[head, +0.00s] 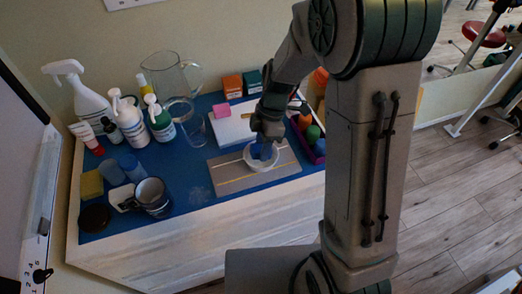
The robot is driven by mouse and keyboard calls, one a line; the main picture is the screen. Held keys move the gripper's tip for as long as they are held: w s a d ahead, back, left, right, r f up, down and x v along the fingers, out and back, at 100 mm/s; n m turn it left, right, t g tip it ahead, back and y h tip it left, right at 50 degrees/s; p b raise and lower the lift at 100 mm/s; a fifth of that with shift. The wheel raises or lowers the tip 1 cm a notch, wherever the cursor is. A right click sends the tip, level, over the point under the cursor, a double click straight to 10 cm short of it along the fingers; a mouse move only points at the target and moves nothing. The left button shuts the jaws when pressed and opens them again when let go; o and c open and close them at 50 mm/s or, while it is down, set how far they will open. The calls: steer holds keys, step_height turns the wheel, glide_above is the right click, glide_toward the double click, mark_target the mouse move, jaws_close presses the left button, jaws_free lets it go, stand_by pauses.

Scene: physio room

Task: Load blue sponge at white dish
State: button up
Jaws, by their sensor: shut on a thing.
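The white dish (249,163) is a small round bowl on a grey board with a yellow line (225,180), near the middle of the table. My gripper (265,139) points down over the dish. It is shut on the blue sponge (262,151), which shows just below the fingers, within the dish's rim as seen from here. The fingers hide part of the sponge, and I cannot tell whether it touches the dish's bottom.
The blue table top (190,208) holds spray and pump bottles (130,125), a glass pitcher (172,75), a drinking glass (194,128) and a mug (153,197). A pink block (222,110) lies on a white board (228,129). A purple crate (304,146) holds coloured balls.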

mark_target(258, 149)
steer(key=shift+r+p, duration=1.4)
steer(key=shift+r, duration=1.4)
steer(key=shift+r+p, duration=1.2)
steer(key=shift+r, duration=0.85)
steer(key=shift+f, duration=0.1)
